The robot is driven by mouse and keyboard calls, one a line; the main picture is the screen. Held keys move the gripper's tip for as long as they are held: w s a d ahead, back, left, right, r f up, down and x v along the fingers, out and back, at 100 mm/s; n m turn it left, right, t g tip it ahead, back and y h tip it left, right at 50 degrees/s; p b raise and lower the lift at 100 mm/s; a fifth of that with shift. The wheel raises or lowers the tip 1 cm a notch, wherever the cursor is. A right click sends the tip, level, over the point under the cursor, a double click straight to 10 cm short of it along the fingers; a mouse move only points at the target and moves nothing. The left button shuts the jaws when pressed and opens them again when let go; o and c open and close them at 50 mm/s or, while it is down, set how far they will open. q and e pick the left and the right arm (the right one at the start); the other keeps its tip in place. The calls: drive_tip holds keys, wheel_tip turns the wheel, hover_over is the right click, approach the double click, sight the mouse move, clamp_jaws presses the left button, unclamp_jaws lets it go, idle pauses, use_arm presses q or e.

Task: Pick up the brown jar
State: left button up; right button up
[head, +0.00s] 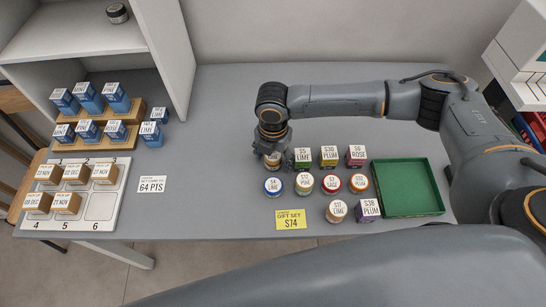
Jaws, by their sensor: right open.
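My right gripper (273,143) points down over a small tan-brown jar (273,161) at the back left of the group of jars and boxes on the grey counter. The gripper is open. Its fingers are at or just above the jar and partly hide it; I cannot tell whether they touch it. Another jar with a tan-brown side and a white "$17 LIME" label (337,211) stands at the front of the group. My left gripper is not in view.
Labelled boxes, such as the green one (303,157), stand close right of the gripper. A green tray (407,190) lies empty at the right. A white numbered board (100,206) with brown boxes is at the left.

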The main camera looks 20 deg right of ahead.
drive_tip(key=c, duration=1.3)
